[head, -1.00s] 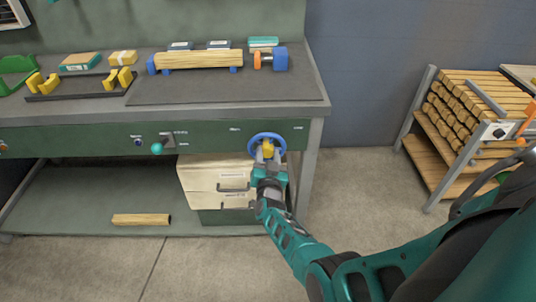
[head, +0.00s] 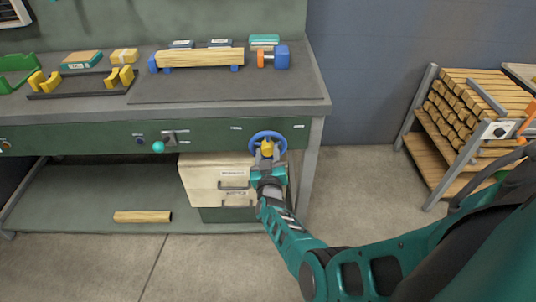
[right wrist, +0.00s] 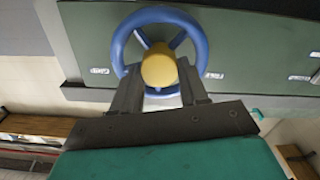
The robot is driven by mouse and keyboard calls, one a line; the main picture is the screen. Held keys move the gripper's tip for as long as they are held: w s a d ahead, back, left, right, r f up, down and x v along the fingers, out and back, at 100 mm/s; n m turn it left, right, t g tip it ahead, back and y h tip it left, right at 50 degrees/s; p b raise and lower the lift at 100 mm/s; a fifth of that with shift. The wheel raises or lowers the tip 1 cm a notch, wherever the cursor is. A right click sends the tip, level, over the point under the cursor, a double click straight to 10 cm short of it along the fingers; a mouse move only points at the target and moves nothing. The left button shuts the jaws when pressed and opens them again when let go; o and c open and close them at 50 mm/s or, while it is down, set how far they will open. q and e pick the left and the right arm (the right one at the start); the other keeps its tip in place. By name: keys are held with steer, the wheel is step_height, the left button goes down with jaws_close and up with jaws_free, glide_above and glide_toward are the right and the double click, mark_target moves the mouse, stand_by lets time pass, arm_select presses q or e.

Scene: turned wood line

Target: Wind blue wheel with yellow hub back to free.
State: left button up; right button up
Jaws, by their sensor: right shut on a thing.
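The blue wheel (head: 281,136) with a yellow hub (head: 266,150) sits on the green front panel of the bench, near its right end. In the right wrist view the blue wheel (right wrist: 119,37) is large, with its yellow hub (right wrist: 158,66) at the centre and blue spokes. My right gripper (head: 267,160) is at the wheel's lower side and shut on it. In the right wrist view its fingers (right wrist: 160,92) stand on either side of the hub, over the lower rim. The exact contact is partly hidden. My left gripper is not in view.
A lever with a teal knob (head: 158,146) is on the panel further left. A drawer unit (head: 217,171) stands under the bench (head: 315,112). A wooden beam (head: 201,57) rests on the bench top. A rack of timber (head: 470,110) stands at right, with bare floor between.

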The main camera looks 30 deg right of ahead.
steer(key=o, duration=1.1)
steer(key=shift+c, duration=0.2)
steer(key=shift+s, duration=0.1)
